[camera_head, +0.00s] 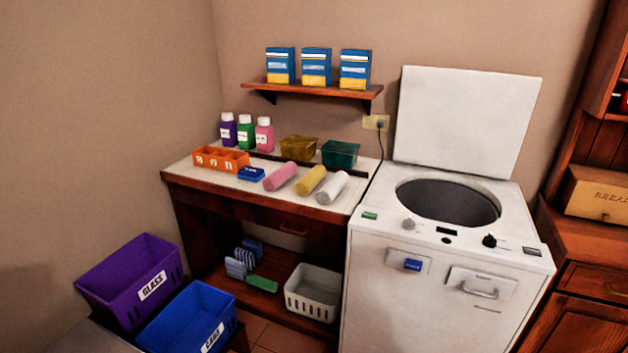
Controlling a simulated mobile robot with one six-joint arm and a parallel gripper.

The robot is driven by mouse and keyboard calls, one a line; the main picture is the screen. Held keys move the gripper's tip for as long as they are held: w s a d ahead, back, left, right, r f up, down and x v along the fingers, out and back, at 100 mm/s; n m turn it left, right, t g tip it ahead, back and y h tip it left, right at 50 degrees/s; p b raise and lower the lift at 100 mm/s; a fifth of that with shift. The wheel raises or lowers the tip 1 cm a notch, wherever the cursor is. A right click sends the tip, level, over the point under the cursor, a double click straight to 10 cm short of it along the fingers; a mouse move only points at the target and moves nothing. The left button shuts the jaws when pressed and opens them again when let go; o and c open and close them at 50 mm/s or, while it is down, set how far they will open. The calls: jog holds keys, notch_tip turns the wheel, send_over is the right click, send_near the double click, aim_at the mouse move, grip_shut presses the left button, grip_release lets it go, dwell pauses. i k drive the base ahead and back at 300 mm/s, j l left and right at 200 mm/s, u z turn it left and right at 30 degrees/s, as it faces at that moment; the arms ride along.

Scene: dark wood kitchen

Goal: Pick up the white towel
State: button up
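The white towel (332,187) is a rolled cylinder lying on the light counter top (222,183), near its front right corner. A yellow rolled towel (310,180) lies just to its left, and a pink rolled towel (281,177) lies left of that. The three rolls lie at a slant, roughly parallel, with small gaps between them. The white towel is fully visible with nothing on top of it. My gripper does not show in this view.
The washing machine (387,286) stands right of the counter with its lid (468,122) raised. Behind the rolls are an amber container (299,148) and a green container (340,154). An orange divided tray (220,158) and a blue box (251,173) sit left.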

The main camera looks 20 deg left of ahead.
aim_at(328, 191)
jog(key=i+j+u, duration=0.15)
jog(key=i+j, duration=0.2)
jog(key=i+j+u, duration=0.15)
jog(key=i+j, duration=0.15)
jog(key=i+j+u, duration=0.15)
jog(key=i, duration=0.35)
jog(key=i+j+u, duration=0.15)
jog(key=i+j, duration=0.15)
jog(key=i, duration=0.15)
